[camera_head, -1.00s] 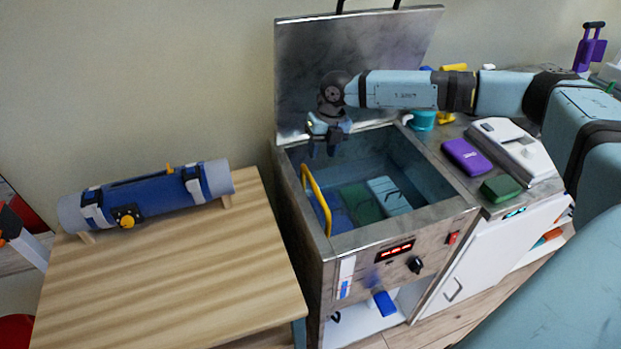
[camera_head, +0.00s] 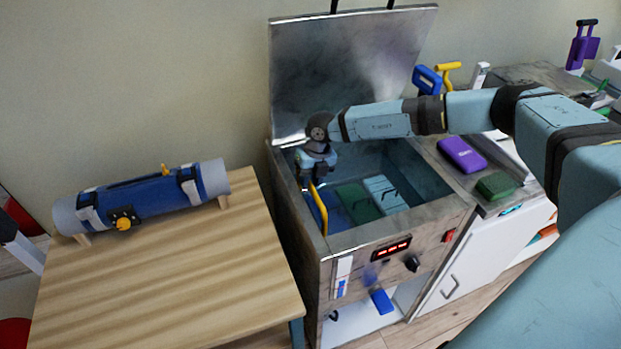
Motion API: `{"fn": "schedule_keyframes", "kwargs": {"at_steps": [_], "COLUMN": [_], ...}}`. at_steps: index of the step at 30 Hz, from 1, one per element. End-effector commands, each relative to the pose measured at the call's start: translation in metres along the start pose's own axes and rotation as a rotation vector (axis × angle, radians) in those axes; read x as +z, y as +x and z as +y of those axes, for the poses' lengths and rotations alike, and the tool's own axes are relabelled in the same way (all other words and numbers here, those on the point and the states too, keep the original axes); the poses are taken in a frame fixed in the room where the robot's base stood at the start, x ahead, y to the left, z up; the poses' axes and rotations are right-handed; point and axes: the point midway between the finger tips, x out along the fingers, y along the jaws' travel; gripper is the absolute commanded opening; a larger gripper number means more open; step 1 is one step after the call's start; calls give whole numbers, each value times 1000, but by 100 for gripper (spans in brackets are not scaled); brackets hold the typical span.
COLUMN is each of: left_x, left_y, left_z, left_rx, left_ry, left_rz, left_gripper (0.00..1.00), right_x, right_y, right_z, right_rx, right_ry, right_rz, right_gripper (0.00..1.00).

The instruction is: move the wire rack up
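The wire rack is in the open metal tank (camera_head: 395,233). Its yellow handle (camera_head: 320,212) rises along the tank's left inner side; I cannot make out the wires. Packs lie low in the tank, one green (camera_head: 357,203) and one light blue (camera_head: 385,194). My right gripper (camera_head: 318,178) points down at the upper end of the yellow handle and hides that end. Whether its fingers are open or closed around the handle is not clear. My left gripper is not in view.
The raised lid (camera_head: 345,70) stands behind my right forearm. A wooden table (camera_head: 190,270) with a blue roll (camera_head: 150,203) is at the left, its right half clear. A purple box (camera_head: 462,154) and a green box (camera_head: 496,186) sit on the counter right of the tank.

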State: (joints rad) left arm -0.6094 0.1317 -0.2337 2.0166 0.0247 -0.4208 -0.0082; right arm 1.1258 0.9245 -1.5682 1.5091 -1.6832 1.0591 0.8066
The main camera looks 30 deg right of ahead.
Motion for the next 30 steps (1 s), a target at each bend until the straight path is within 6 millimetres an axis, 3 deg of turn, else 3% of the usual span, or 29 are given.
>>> {"fn": "schedule_keyframes", "kwargs": {"at_steps": [1, 3, 10, 21, 25, 30], "left_x": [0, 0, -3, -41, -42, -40], "left_y": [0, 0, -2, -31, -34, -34], "left_z": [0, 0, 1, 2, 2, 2], "left_rx": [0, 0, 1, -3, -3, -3], "left_ry": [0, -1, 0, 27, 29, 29], "left_rz": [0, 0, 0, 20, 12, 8], "left_gripper": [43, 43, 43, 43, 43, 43], "right_x": [0, 0, 0, 1, 1, 1], "right_y": [0, 0, -6, -96, -112, -116], "right_z": [0, 0, 1, 19, 22, 23], "right_rx": [0, 0, 0, 2, 1, 0], "right_ry": [0, 0, 0, 2, 2, 1], "right_rz": [0, 0, 0, -3, -3, -2], "right_gripper": [17, 1, 0, 0, 0, 0]}}
